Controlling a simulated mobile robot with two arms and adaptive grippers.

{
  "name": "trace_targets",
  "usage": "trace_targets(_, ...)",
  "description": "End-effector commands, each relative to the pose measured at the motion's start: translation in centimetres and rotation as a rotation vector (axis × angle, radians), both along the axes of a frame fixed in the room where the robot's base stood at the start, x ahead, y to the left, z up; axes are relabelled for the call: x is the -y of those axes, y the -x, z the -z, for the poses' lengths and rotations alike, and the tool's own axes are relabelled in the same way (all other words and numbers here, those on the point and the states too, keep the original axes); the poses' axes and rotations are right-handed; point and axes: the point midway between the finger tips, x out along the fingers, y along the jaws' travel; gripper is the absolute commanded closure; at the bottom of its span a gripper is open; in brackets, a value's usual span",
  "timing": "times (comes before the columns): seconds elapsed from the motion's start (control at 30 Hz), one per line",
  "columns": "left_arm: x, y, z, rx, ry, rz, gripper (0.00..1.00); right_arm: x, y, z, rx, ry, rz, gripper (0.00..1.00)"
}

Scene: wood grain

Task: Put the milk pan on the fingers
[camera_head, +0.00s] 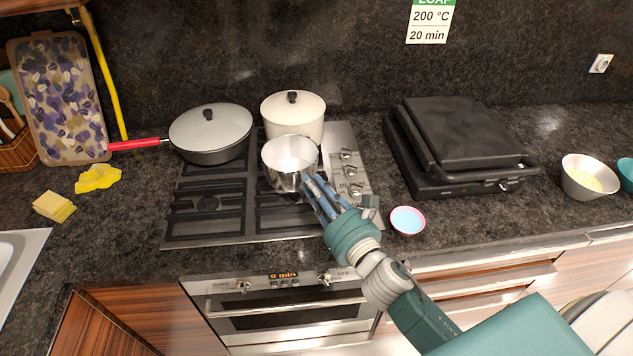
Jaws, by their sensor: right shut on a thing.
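The milk pan (283,181) is a small shiny metal pan over the right side of the gas hob (222,228), in front of a cream pot. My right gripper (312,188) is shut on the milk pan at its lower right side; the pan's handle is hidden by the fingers. The pan looks upright, and I cannot tell whether its base touches the burner grate. My left gripper is not in view.
A cream lidded pot (293,118) stands close behind the milk pan. A lidded frying pan (210,138) with a red handle sits back left. A small pink-rimmed bowl (408,221) and a black grill (455,145) stand right. The front left burner (209,204) is clear.

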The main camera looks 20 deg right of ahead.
Motion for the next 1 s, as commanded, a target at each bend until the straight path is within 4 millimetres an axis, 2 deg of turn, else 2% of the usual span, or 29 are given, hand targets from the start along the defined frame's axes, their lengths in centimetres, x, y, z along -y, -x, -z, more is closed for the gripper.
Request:
trace_targets(0.03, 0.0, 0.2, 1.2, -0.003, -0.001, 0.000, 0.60, 0.0, 0.0, 1.0, 0.004, -0.001, 0.000, 1.00)
trace_targets(0.1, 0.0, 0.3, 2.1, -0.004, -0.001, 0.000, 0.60, 0.0, 0.0, 1.9, 0.004, -0.002, -0.001, 1.00)
trace_targets(0.4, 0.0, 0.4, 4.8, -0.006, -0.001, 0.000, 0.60, -0.1, 0.0, 4.6, 0.005, -0.001, -0.001, 1.00)
trace_targets(0.6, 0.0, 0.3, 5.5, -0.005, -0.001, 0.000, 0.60, -0.1, 0.0, 5.3, 0.005, 0.000, -0.001, 1.00)
trace_targets(1.0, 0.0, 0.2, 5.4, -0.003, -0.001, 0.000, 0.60, -0.1, 0.0, 5.3, 0.005, -0.001, -0.001, 1.00)
